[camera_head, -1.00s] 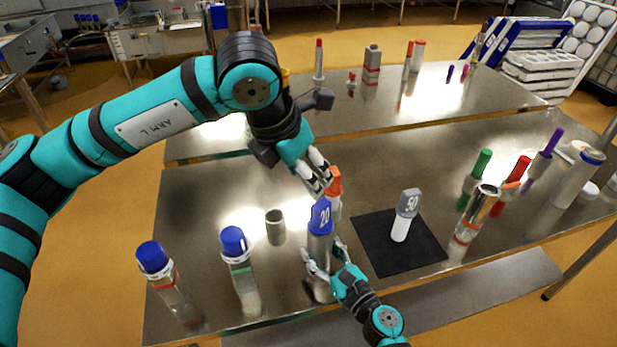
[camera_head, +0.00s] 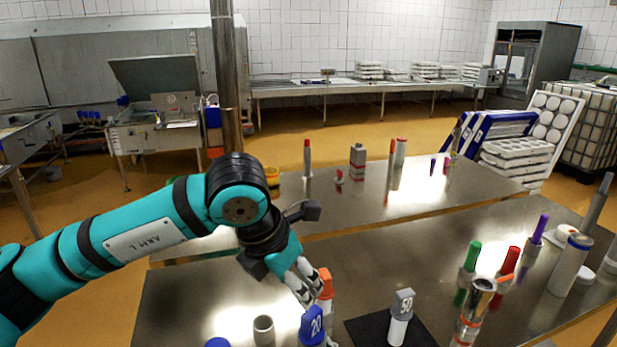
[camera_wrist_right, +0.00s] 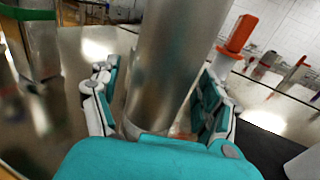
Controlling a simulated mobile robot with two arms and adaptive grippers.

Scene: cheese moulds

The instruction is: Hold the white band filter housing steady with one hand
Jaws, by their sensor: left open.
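A metal cylinder (camera_wrist_right: 175,65) stands between the two fingers of my right gripper (camera_wrist_right: 160,105) in the right wrist view. The fingers lie along both its sides; I cannot tell whether both touch it. No white band shows on its visible part. In the head view, a blue top marked 20 (camera_head: 312,325) shows at the bottom edge, the body below it cut off. My right gripper is outside that view. My left gripper (camera_head: 305,291) is open and empty, above the table beside an orange-topped piece (camera_head: 326,285).
A grey-topped piece marked 50 (camera_head: 402,304) stands on a black mat (camera_head: 365,327). A small metal cup (camera_head: 264,330) is to the left. Green (camera_head: 473,256), red (camera_head: 511,261) and purple (camera_head: 540,226) topped pieces stand at right. The rear table (camera_head: 440,205) holds several more.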

